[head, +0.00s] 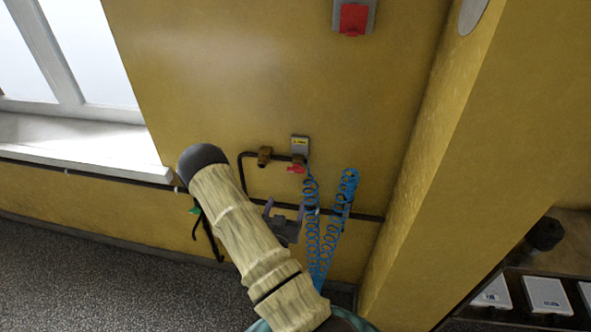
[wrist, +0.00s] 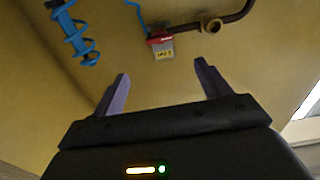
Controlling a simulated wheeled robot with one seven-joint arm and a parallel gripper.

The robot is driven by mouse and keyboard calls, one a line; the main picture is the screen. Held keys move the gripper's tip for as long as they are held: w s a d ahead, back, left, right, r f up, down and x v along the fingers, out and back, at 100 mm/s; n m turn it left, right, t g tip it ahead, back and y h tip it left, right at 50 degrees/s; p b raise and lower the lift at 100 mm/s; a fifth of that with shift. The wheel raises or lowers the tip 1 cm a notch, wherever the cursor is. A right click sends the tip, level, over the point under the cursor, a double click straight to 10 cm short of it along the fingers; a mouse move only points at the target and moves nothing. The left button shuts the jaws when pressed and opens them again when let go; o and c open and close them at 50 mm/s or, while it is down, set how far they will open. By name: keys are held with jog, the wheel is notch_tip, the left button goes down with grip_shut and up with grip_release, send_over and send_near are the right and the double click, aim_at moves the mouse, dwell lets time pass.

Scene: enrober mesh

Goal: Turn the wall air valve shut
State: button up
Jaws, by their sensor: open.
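The wall air valve has a small red handle (head: 296,169) below a grey-and-yellow tag (head: 300,145) on the yellow wall. In the wrist view the red handle (wrist: 159,40) shows beyond my fingertips, with the tag (wrist: 164,53) on the near side of it in the picture. My gripper (head: 284,208) is open and empty, with its purple fingers spread apart. In the head view it sits a little below the valve. In the wrist view the valve lies between and past the fingertips (wrist: 162,70), apart from them.
A dark pipe (head: 243,172) with a brass fitting (head: 265,155) runs to the valve. A coiled blue hose (head: 312,230) hangs just right of my gripper. A red-fronted box (head: 353,18) is higher up. A wall corner (head: 440,150) juts out at right, and a window (head: 70,60) is at left.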

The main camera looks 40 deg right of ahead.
aim_at(295, 172)
jog(key=p+x, duration=0.6)
jog(key=x, duration=0.9)
jog(key=shift+w+d+r, duration=0.1)
jog(key=shift+w+d, duration=0.4)
jog(key=c, duration=1)
